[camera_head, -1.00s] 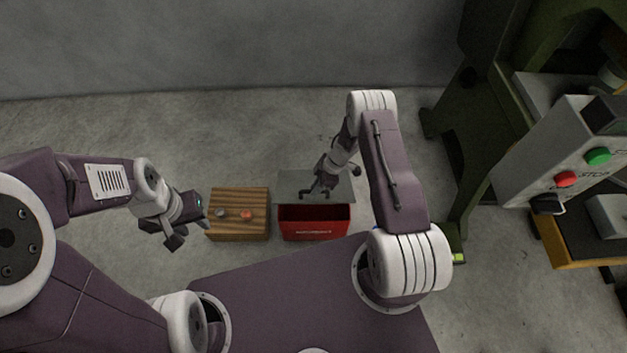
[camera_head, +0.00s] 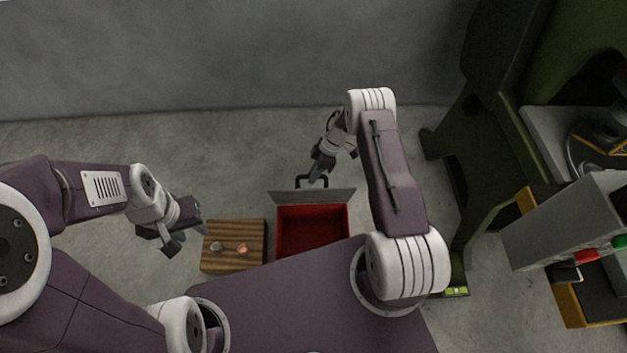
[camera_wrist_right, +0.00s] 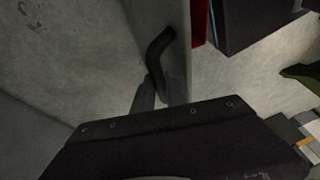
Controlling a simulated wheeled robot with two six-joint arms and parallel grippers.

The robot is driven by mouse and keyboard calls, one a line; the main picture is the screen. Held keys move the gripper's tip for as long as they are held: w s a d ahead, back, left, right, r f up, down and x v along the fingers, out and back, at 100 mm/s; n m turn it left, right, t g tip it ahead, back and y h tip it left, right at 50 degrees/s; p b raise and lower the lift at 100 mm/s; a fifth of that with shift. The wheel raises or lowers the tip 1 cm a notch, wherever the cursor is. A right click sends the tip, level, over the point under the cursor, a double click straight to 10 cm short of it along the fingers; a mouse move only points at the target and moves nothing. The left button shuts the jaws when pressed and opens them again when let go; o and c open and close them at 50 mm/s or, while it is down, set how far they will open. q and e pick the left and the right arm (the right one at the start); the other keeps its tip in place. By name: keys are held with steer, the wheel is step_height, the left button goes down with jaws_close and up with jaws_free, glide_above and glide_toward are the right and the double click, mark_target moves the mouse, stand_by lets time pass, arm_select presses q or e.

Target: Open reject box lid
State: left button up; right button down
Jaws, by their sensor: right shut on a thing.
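The reject box (camera_head: 312,234) is red and stands on the floor in the lower middle of the head view. Its grey lid (camera_head: 335,197) is raised along the far side, steeply tilted, and the red inside shows. A dark handle (camera_head: 298,180) sticks out beyond the lid, and shows in the right wrist view (camera_wrist_right: 160,44). My right gripper (camera_head: 316,178) is behind the lid, shut on the handle; its fingers (camera_wrist_right: 158,92) show at the handle's lower end in the wrist view. My left gripper (camera_head: 184,230) is open and empty, left of the wooden block.
A striped wooden block (camera_head: 233,262) with two small pieces on top stands left of the box. A green machine (camera_head: 485,150) and a grey control panel (camera_head: 570,225) with buttons stand at the right. Bare floor and a grey wall lie behind the box.

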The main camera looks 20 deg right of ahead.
steer(key=shift+w+d+f+g, duration=0.1)
steer(key=shift+w+g, duration=0.2)
steer(key=c, duration=1.4)
jaws_free()
steer(key=shift+o, duration=0.2)
steer(key=shift+w, duration=0.1)
steer(key=p+v, duration=0.5)
steer(key=v, duration=0.2)
steer(key=shift+r, duration=0.25)
